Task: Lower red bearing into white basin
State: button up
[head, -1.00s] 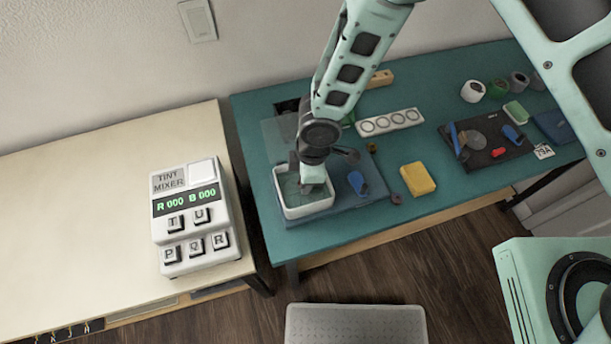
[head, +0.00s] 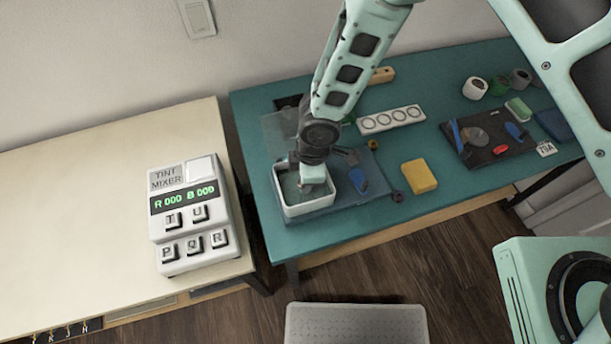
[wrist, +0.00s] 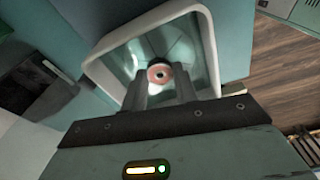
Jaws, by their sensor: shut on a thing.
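The white basin (head: 308,211) stands at the left front of the teal table, and its inside looks teal. My gripper (head: 309,188) points down into the basin, and its fingertips are partly hidden by the basin and the hand. In the wrist view, my gripper (wrist: 160,84) is shut on the red bearing (wrist: 152,73), a small pinkish-red ring with a dark centre. The bearing shows between the fingertips, within the outline of the basin (wrist: 207,45). I cannot tell whether it touches the basin floor. The bearing is not clear in the head view.
A yellow block (head: 419,176), a dark ring (head: 397,196) and a white strip with circles (head: 391,120) lie to the right. The tint mixer (head: 190,214) stands on the left table.

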jog(key=shift+f+b, duration=0.75)
jog(key=shift+f, duration=0.2)
dwell(0.3)
jog(key=o, duration=1)
jog(key=shift+r, duration=0.15)
jog(key=r, duration=0.5)
jog(key=d+r, duration=0.1)
jog(key=r, duration=0.5)
jog(key=d+r, duration=0.1)
jog(key=r, duration=0.5)
jog(key=shift+w, duration=0.15)
jog(key=shift+d, duration=0.1)
jog(key=s+d+r+m, duration=0.6)
jog(key=s, duration=0.1)
jog(key=s+d+r+m, duration=0.6)
jog(key=s+d+r, duration=0.1)
jog(key=shift+d+r+h, duration=0.1)
jog(key=shift+d+h, duration=0.1)
jog(key=shift+h, duration=0.2)
